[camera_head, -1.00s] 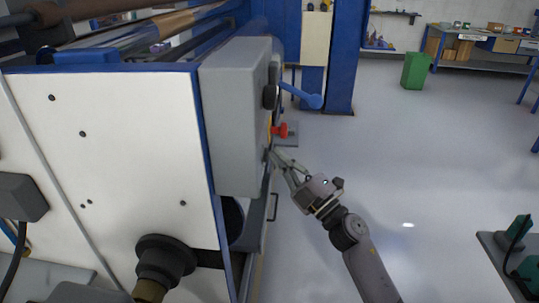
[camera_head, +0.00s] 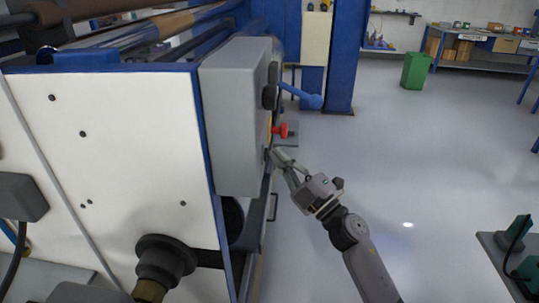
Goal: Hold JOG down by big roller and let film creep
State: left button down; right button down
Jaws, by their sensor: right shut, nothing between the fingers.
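A grey control box (camera_head: 238,120) is fixed to the corner of the white and blue film machine (camera_head: 120,150). Its button face is turned away to the right, so the JOG button cannot be made out. My right gripper (camera_head: 279,157) is shut and empty, with its fingertips at the lower right edge of the box; whether they touch it cannot be told. A red knob (camera_head: 281,130) on yellow sits just above the fingertips. Rollers (camera_head: 150,35) with brown and clear film show at the top left. My left gripper is not in view.
A blue lever (camera_head: 302,97) sticks out to the right above the red knob. A dark round fitting (camera_head: 165,262) juts from the machine's lower front. A green bin (camera_head: 416,70) and a workbench (camera_head: 485,45) stand far off. The grey floor to the right is largely clear.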

dwell(0.8)
jog(key=shift+s+d, duration=0.15)
jog(key=shift+d, duration=0.65)
jog(key=d, duration=0.2)
jog(key=s+d, duration=0.1)
jog(key=d, duration=0.2)
